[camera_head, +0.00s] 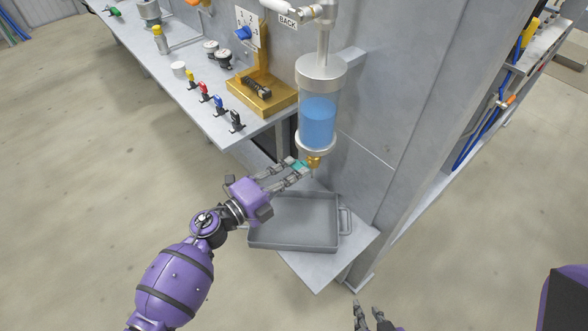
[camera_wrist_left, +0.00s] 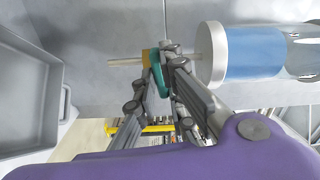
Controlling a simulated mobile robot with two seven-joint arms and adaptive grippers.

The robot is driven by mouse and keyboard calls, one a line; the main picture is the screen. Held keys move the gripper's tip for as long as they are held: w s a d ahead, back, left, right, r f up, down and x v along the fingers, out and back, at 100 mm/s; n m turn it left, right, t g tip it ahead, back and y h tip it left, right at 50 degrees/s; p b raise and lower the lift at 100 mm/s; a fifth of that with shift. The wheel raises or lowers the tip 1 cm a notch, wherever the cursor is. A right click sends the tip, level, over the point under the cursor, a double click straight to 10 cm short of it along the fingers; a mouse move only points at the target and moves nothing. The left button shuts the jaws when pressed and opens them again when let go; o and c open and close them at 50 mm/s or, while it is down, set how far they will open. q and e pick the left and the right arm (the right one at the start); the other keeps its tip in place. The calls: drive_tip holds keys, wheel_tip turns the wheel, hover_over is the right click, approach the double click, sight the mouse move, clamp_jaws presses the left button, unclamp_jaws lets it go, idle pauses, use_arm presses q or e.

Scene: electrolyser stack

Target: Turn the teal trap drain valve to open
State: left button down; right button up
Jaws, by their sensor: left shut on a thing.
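The teal trap drain valve handle (camera_head: 300,165) sits at the brass valve body (camera_head: 314,161) under the trap, a clear cylinder with blue liquid (camera_head: 318,122). My left gripper (camera_head: 293,171) reaches in from the left and is shut on the teal handle. In the left wrist view the teal handle (camera_wrist_left: 160,74) lies between the fingers of my left gripper (camera_wrist_left: 168,70), beside the brass body (camera_wrist_left: 147,58). The fingers hide part of the handle. My right gripper (camera_head: 369,313) is at the bottom edge, empty, with its fingertips apart.
A grey tray (camera_head: 290,243) with a side handle stands on the lower shelf below the valve. A bench (camera_head: 180,60) with several small coloured valves and a brass stand (camera_head: 268,97) lies at upper left. A grey wall panel (camera_head: 410,100) rises close on the right.

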use_arm(q)
drive_tip(key=shift+r+n+p, duration=0.1)
drive_tip(key=shift+n+p, duration=0.55)
drive_tip(key=shift+n, duration=0.85)
use_arm(e)
drive_tip(key=shift+t, duration=0.3)
drive_tip(key=w+r, duration=0.2)
drive_tip(key=r, duration=0.1)
drive_tip(key=shift+w+r, duration=0.1)
drive_tip(key=shift+w, duration=0.2)
drive_tip(key=shift+a, duration=0.1)
